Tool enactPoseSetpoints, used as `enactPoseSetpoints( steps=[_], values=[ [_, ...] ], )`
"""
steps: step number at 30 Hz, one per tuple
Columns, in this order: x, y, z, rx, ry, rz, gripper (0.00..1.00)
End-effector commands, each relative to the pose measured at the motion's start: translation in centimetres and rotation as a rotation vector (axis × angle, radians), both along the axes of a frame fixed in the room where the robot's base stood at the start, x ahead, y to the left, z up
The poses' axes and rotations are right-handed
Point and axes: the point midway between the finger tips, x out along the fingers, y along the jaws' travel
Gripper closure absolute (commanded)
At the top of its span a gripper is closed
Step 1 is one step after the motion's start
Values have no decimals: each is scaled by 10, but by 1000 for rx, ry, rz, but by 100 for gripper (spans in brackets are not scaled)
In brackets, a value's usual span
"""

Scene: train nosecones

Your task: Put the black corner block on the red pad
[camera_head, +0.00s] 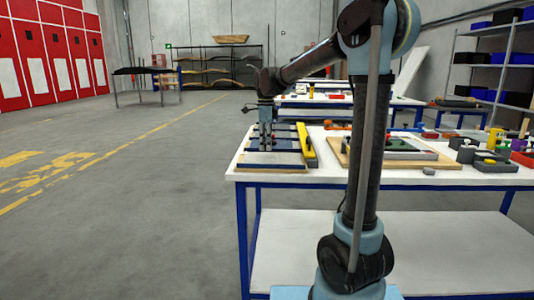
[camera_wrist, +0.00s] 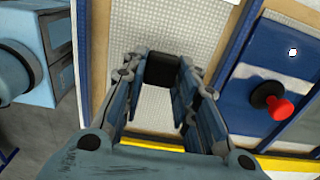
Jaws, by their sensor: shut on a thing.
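My gripper (camera_wrist: 160,88) is shut on the black corner block (camera_wrist: 162,70), which shows between its fingertips in the wrist view. The block is over a pale grey textured surface (camera_wrist: 205,28); I cannot tell whether it touches it. In the head view my gripper (camera_head: 267,138) is over the left end of the white table, above the dark flat panels; the block is too small to make out there. A small red flat piece (camera_head: 430,135) lies at the back of the table and another red piece (camera_head: 522,158) is at its right edge; I cannot tell which is the red pad.
The white table (camera_head: 440,180) has blue legs. A yellow bar (camera_head: 307,146) lies right of my gripper. A framed board (camera_head: 400,150) is mid-table, with grey blocks (camera_head: 490,160) farther right. In the wrist view a blue-and-white panel (camera_wrist: 285,58) carries a red-headed knob (camera_wrist: 282,108).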

Motion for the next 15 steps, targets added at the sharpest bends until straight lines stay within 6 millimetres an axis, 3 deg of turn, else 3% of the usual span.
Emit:
enactPoseSetpoints(
  steps=[7, 15],
  values=[
    [0, 0, -32, 0, 0, 0, 90],
    [0, -1, -36, 0, 0, -1, 90]
  ],
)
